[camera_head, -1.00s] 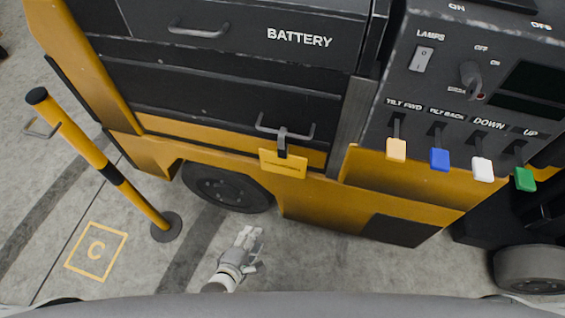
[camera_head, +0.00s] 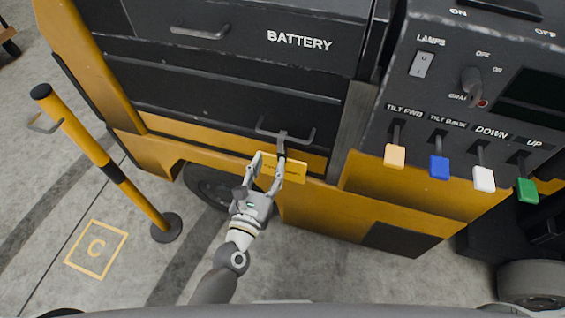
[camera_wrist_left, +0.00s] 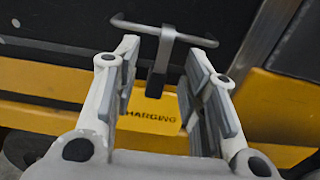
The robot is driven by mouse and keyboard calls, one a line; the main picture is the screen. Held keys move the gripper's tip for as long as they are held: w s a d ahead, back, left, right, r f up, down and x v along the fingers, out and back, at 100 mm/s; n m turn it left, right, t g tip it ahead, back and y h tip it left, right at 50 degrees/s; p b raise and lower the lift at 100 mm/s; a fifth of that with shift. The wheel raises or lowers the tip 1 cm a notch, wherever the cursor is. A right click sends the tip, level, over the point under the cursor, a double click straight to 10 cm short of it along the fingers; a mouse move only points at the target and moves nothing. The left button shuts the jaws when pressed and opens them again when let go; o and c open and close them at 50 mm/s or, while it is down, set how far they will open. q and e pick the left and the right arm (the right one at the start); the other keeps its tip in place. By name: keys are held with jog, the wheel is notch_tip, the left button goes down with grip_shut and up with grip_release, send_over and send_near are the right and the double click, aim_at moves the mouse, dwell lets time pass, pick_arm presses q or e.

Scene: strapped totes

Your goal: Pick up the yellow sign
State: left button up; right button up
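The yellow sign (camera_head: 293,170) hangs by a dark hook (camera_head: 282,146) from a drawer handle on the front of the machine. In the left wrist view the sign (camera_wrist_left: 152,112) shows the word "CHARGING", and its hook (camera_wrist_left: 162,62) hangs over the handle bar. My left gripper (camera_head: 268,166) is open in front of the sign. In the left wrist view its fingers stand apart, with the hook and part of the sign seen between them. I cannot tell whether either finger touches the sign. My right gripper is not in view.
The machine has a battery drawer (camera_head: 300,60) above the handle (camera_head: 300,136). Several coloured levers, including a blue one (camera_head: 439,167), are at the right. A yellow and black post (camera_head: 92,150) stands at the left. The floor between post and machine is clear.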

aim_at(280, 146)
pick_arm(q)
jog(key=shift+d+p+x, duration=0.15)
jog(key=shift+p+x, duration=0.05)
jog(key=shift+x, duration=1.15)
jog(key=shift+d+p+x, duration=0.15)
jog(key=shift+p+x, duration=0.05)
jog(key=shift+x, duration=1.15)
jog(key=shift+s+f, duration=0.15)
grip_shut()
